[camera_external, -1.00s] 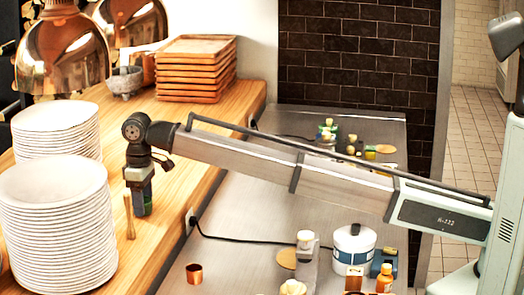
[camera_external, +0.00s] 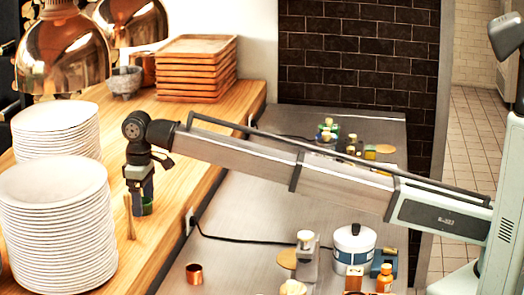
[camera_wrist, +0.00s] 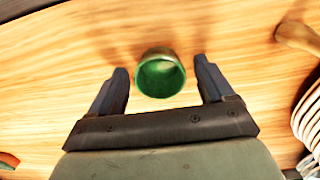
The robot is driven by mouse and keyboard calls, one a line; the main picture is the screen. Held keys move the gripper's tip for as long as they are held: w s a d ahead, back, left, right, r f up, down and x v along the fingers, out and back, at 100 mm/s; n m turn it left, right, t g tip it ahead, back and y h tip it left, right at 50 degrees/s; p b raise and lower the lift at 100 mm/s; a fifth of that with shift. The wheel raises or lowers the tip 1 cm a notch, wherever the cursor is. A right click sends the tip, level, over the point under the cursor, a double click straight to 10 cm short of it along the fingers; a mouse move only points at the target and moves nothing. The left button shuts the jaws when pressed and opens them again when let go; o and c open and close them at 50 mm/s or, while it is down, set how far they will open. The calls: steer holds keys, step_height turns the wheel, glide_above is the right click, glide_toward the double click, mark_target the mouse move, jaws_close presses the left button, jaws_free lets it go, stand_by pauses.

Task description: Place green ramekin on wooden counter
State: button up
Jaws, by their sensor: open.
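The green ramekin (camera_wrist: 160,74) stands on the wooden counter (camera_wrist: 60,50) in the wrist view, its mouth facing the camera. My gripper (camera_wrist: 162,82) is open around it, one finger on each side, with gaps between the fingers and the ramekin. In the external view, the gripper (camera_external: 140,211) points down at the wooden counter (camera_external: 190,120). The green ramekin (camera_external: 147,208) shows at the fingertips, partly hidden by a finger.
Tall stacks of white plates (camera_external: 55,225) stand just left of my gripper. A wooden pestle-like tool (camera_external: 129,220) is close beside it. A stone mortar (camera_external: 125,82) and stacked wooden trays (camera_external: 195,70) stand farther back. The counter between is clear.

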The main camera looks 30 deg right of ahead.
step_height(320, 180, up, 12)
stand_by(0.5)
